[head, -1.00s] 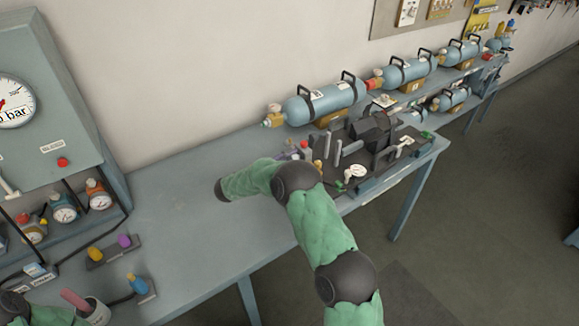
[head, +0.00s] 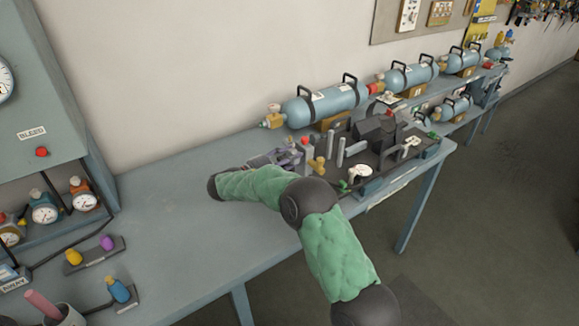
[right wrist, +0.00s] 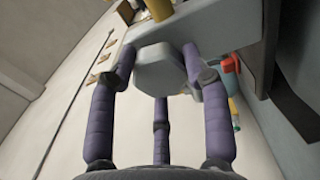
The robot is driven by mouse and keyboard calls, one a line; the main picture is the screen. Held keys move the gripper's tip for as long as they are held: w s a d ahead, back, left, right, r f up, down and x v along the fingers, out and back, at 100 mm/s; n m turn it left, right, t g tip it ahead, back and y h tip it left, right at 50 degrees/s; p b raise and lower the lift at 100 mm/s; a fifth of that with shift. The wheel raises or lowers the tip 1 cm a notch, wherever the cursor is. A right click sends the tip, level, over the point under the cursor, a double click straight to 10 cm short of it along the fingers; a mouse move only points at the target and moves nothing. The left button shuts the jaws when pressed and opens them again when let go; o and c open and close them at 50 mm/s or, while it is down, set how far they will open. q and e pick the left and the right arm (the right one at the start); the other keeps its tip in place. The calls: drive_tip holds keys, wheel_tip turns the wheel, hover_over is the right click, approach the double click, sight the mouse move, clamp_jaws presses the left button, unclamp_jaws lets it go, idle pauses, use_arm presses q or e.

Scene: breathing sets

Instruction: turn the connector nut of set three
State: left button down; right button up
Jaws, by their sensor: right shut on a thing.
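The breathing set on the bench has a dark backplate with a black block (head: 372,132), grey posts and small coloured fittings. I cannot read its number. My right gripper (head: 286,157), with purple fingers, is at the set's left end, partly hidden behind my green forearm. In the right wrist view, its three fingers (right wrist: 160,72) are closed around a grey hexagonal nut (right wrist: 160,66). The nut is in front of a pale grey body (right wrist: 215,25). The nut is too small and covered to make out in the head view. My left gripper is not in view.
A gauge cabinet (head: 40,110) is at the left. A small rack with yellow and purple caps (head: 95,252) and a blue fitting (head: 119,290) are at front left. The bench middle (head: 170,215) is clear.

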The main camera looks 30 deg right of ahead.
drive_tip(key=m+b, duration=0.2)
drive_tip(key=m, duration=0.1)
drive_tip(key=shift+f, duration=0.15)
drive_tip(key=shift+m+b, duration=0.4)
drive_tip(key=shift+m, duration=0.4)
drive_tip(key=m, duration=2.5)
drive_tip(key=shift+w+f, duration=0.15)
drive_tip(key=shift+w, duration=0.15)
drive_tip(key=m, duration=0.3)
drive_tip(key=shift+a, duration=0.1)
drive_tip(key=shift+r+m, duration=0.25)
drive_tip(key=shift+m, duration=0.35)
